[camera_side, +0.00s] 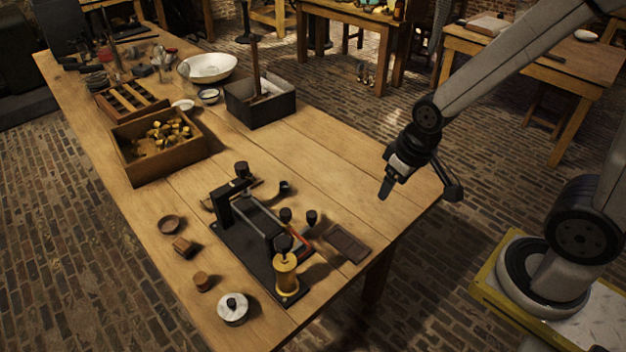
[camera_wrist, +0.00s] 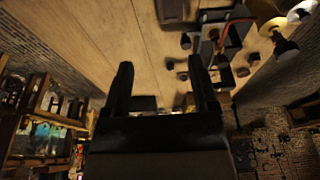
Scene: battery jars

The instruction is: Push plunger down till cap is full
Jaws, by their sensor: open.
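A black press-like apparatus (camera_side: 243,248) stands near the front of the wooden table. At its front end is a brass cylinder (camera_side: 286,278) with a black knob (camera_side: 283,244) above it, which looks like the plunger. The cap and its fill cannot be made out. My gripper (camera_side: 386,188) is in the air above the table's right edge, to the right of the apparatus and apart from it. In the wrist view my gripper (camera_wrist: 160,66) shows two spread black fingers with nothing between them. The apparatus (camera_wrist: 208,42) shows there at the upper right.
A dark flat plate (camera_side: 347,244) lies right of the apparatus. A white-topped round jar (camera_side: 233,309) and small round pieces lie left of it. A wooden box (camera_side: 122,160) of yellowish pieces and a dark box (camera_side: 238,108) with an upright post stand farther back.

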